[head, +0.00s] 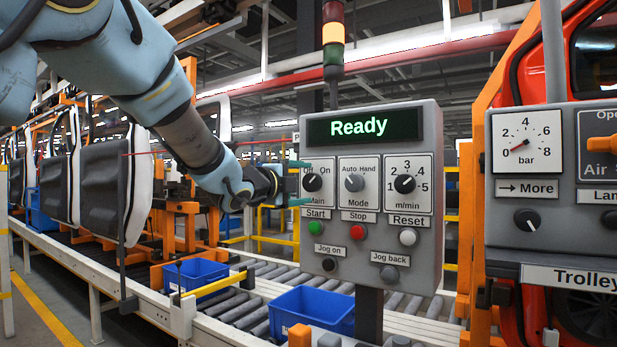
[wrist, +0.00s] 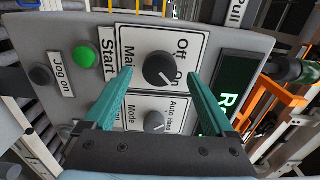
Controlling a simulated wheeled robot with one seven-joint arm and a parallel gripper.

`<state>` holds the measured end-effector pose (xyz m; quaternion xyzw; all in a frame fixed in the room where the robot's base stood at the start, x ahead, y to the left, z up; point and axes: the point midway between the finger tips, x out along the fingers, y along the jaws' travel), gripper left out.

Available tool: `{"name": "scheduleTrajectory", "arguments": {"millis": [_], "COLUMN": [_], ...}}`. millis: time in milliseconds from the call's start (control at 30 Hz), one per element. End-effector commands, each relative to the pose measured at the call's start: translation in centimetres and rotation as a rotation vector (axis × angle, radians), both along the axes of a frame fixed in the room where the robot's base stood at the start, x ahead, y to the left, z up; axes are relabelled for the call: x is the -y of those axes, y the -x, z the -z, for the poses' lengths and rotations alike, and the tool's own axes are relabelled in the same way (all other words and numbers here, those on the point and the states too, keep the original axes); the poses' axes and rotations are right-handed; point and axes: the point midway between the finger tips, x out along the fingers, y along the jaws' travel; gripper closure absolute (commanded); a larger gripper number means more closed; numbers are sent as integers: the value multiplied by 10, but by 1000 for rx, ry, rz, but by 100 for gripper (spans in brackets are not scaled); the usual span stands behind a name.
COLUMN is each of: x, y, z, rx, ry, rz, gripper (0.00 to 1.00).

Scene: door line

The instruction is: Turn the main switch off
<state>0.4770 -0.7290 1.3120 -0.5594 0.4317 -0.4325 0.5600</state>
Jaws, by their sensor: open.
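The main switch is a black round knob (head: 313,182) on a white plate marked Off and On, at the upper left of the grey panel (head: 429,262). In the wrist view the knob (wrist: 160,69) has its white mark towards On. My gripper (head: 308,183) reaches in from the left in the head view. Its teal fingers are open, and in the wrist view their tips (wrist: 160,76) lie on either side of the knob with gaps. I cannot tell whether the tips are level with the knob or short of it. The display (head: 361,128) reads Ready.
The Mode knob (head: 354,183) and the speed dial (head: 404,184) sit right of the main switch. Green Start (head: 316,228), red Stop (head: 357,232) and white Reset (head: 407,237) buttons are below. A trolley panel (head: 578,240) stands right; a roller conveyor with blue bins (head: 312,310) runs below.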

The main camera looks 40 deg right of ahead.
Motion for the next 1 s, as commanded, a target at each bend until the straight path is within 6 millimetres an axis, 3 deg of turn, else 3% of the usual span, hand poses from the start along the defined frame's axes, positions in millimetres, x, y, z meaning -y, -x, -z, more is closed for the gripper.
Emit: {"name": "scheduleTrajectory", "arguments": {"millis": [200, 567, 1000], "x": [21, 24, 24], "y": [-5, -7, -7], "z": [-1, 0, 0], "rx": [-1, -1, -1], "ry": [0, 0, -1], "rz": [0, -1, -1], "gripper": [11, 12, 62]}}
